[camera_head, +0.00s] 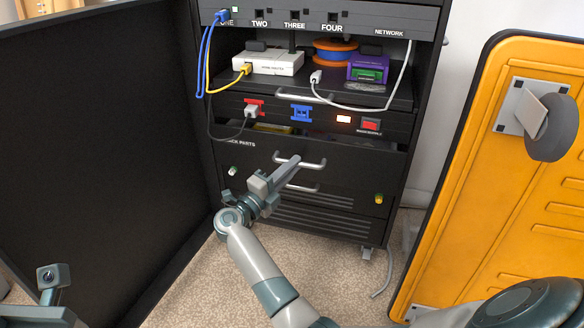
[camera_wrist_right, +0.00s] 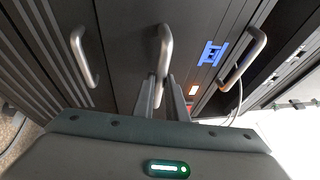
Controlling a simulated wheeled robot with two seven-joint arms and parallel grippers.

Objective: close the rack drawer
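The rack drawer (camera_head: 262,172) is a black front with a curved metal handle (camera_head: 313,164), low in the black rack. A dark gap with something yellow behind shows above its front, so it stands slightly open. Part of the handle is hidden by the fingers.
An open black rack door (camera_head: 95,150) stands at the left. A yellow panel (camera_head: 520,180) stands at the right. Above the drawer are a unit with a red switch (camera_head: 370,125) and a shelf with a white router (camera_head: 268,62) and cables. Carpet (camera_head: 190,295) lies in front.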

